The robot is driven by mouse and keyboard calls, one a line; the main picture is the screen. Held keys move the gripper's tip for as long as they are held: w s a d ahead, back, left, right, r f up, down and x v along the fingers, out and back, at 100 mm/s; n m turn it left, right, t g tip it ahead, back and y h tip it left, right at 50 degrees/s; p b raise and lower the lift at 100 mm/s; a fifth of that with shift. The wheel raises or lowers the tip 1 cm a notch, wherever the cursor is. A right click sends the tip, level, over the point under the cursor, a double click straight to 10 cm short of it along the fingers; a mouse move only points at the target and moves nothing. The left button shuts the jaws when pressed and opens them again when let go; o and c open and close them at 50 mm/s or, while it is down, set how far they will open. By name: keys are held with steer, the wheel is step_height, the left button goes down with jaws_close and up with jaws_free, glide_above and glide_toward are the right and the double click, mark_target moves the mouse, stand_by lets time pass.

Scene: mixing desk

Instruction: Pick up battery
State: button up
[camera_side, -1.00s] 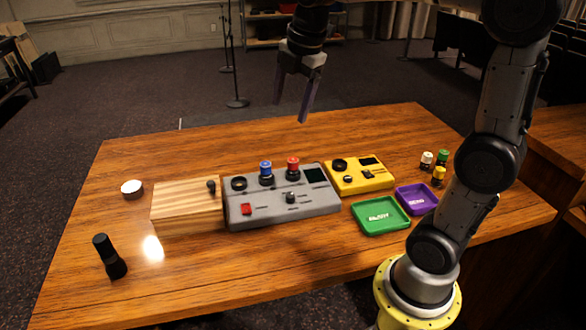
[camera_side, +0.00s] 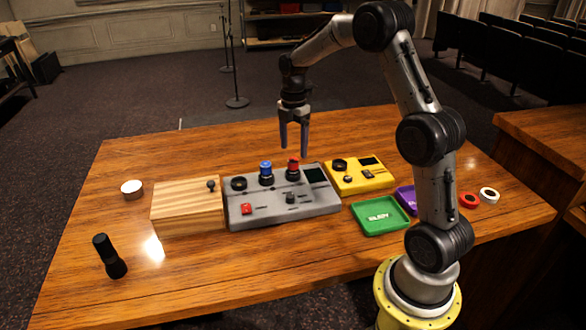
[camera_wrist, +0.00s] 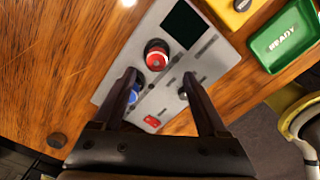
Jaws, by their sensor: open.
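I cannot make out a clear battery in either view. A closed wooden box (camera_side: 187,205) with a small dark knob (camera_side: 211,185) stands left of the grey control box (camera_side: 280,208); its inside is hidden. The grey box has a blue-topped knob (camera_side: 265,170) and a red-topped knob (camera_side: 293,168). My gripper (camera_side: 294,152) points down over the grey box, open and empty. In the wrist view my gripper (camera_wrist: 160,78) straddles the grey box from above, with the red knob (camera_wrist: 156,53) near the fingertips and the blue knob partly behind the left finger.
A yellow box (camera_side: 355,178), a green tray (camera_side: 380,218) and a purple tray (camera_side: 405,197) stand at right. Red (camera_side: 468,200) and white (camera_side: 489,195) rings lie farther right. A black torch (camera_side: 109,257) and white-topped tin (camera_side: 132,188) are at left. The table's back left is clear.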

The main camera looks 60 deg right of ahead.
mark_target(293, 159)
steer(key=shift+w+d+f, duration=0.1)
steer(key=shift+d+f, duration=0.05)
steer(key=shift+f, duration=1.6)
steer(key=shift+w+d+f, duration=0.1)
steer(key=shift+f, duration=1.65)
steer(key=shift+c, duration=0.2)
steer(key=shift+r, duration=0.1)
jaws_close()
